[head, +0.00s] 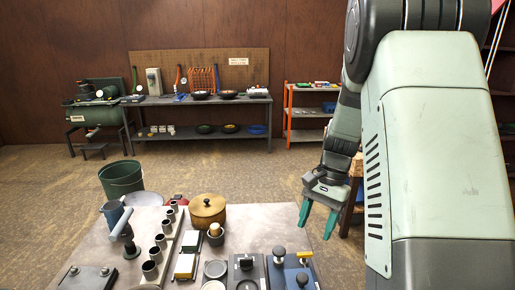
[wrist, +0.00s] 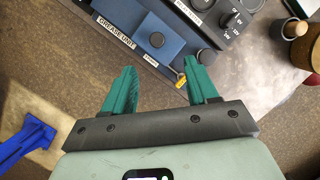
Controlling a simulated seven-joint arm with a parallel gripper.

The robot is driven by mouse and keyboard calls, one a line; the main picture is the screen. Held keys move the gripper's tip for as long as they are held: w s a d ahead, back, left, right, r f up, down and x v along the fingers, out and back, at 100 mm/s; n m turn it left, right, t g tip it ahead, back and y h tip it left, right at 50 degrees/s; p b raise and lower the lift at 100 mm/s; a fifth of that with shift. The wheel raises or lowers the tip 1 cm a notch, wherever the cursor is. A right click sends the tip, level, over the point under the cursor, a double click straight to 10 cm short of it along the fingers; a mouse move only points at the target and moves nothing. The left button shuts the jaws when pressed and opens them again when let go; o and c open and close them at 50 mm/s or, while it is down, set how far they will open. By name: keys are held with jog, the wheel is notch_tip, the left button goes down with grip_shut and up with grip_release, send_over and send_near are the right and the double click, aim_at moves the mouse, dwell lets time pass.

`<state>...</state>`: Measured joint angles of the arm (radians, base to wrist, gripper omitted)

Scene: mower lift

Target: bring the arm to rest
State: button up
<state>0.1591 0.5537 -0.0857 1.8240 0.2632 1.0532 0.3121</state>
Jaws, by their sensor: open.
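My gripper (head: 315,228) hangs at the right side of the workbench (head: 262,215) in the head view, fingers pointing down. Its two green fingers are apart with nothing between them; the wrist view also shows the empty gripper (wrist: 166,62). In the wrist view, a blue unit labelled "GREASE UNIT" (wrist: 180,45) with dark knobs lies beyond the fingertips. I cannot tell the exact gap between fingers and unit.
A wooden stool (head: 352,195) is close behind my gripper. Open floor (head: 240,165) lies between the bench and the back table (head: 200,101).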

jog(key=s+a+r+n+t+h, duration=0.1)
jog(key=s+a+r+n+t, duration=0.1)
jog(key=s+r, duration=0.45)
jog(key=s+a+r+n+t+h, duration=0.1)
jog(key=s+a+r+n+t, duration=0.15)
jog(key=r, duration=0.65)
jog(key=s+r+n+t, duration=0.2)
jog(key=s, duration=0.4)
jog(key=s+a+r+n+t, duration=0.1)
jog(key=s+r+n, duration=0.1)
jog(key=s, duration=0.5)
jog(key=shift+a+r+t+h, duration=0.3)
jog(key=shift+r+t+h, duration=0.05)
jog(key=shift+r+h, duration=0.05)
jog(key=shift+w, duration=0.1)
